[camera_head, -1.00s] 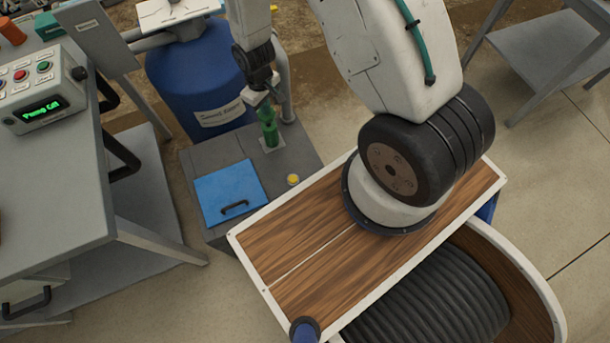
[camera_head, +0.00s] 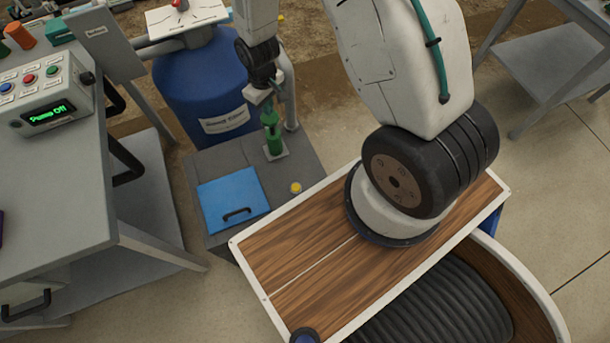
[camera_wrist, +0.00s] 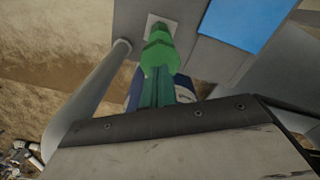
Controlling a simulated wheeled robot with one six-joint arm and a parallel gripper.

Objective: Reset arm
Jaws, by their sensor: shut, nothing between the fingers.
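My arm rises from the wooden deck of my base and reaches down on the far side. My gripper (camera_head: 269,108) hangs over the grey platform (camera_head: 212,166), just above a green upright fitting (camera_head: 273,140) on a small pale square plate. In the wrist view, my gripper's narrow green fingers (camera_wrist: 157,92) are together and empty. The green fitting (camera_wrist: 158,50) lies straight beyond them. I cannot tell whether the fingertips touch it.
A blue tank (camera_head: 205,85) stands behind the platform. A blue lid with a handle (camera_head: 232,198) and a yellow cap (camera_head: 296,187) lie near the fitting. A grey bench with a control box (camera_head: 45,95) is at left, a grey stand (camera_head: 545,75) at right. Floor between is clear.

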